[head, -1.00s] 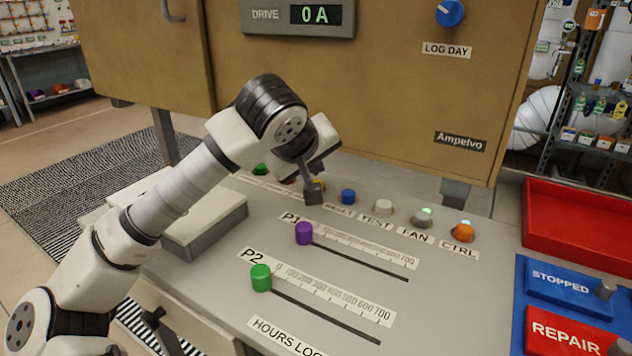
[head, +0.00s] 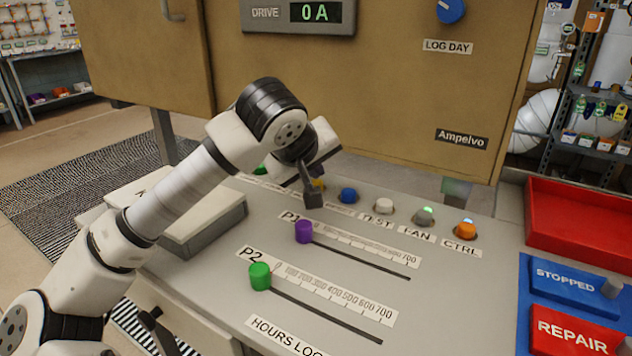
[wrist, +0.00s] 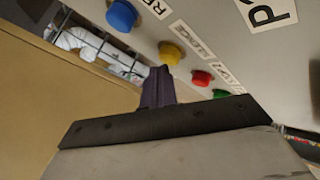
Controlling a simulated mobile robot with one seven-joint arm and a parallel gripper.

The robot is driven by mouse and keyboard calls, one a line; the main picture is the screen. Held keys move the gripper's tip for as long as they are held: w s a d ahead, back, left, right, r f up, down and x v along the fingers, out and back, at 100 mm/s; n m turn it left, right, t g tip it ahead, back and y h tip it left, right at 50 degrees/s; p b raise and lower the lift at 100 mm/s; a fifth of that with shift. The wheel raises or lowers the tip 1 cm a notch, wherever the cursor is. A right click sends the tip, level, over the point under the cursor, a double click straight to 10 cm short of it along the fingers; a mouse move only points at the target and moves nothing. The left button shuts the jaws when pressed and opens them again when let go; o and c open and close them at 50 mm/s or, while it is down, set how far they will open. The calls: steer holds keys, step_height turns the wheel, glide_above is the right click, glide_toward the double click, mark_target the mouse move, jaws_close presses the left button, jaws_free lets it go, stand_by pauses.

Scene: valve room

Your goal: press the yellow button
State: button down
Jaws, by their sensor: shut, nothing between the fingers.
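The yellow button (head: 319,184) sits in the row of buttons on the grey sloping panel (head: 225,285), between the blue button (head: 348,195) and others hidden by my arm. In the head view my gripper (head: 313,200) is shut and empty, and its tip partly covers the yellow button. The yellow button's label is hard to read.
A red button (wrist: 201,78) and a green button (wrist: 221,94) are beside the yellow one. White, grey-green and orange buttons (head: 465,229) continue rightwards. Purple (head: 303,232) and green (head: 260,276) slider knobs stand nearer. The brown cabinet (head: 400,110) rises behind.

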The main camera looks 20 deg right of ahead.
steer(key=shift+f+b, duration=0.4)
steer(key=shift+f, duration=0.05)
steer(key=shift+r, duration=0.2)
stand_by(0.4)
steer(key=shift+r+p, duration=0.45)
steer(key=shift+r, duration=0.3)
steer(key=shift+r+p, duration=1.6)
steer(key=shift+r, duration=0.95)
steer(key=shift+f, duration=0.1)
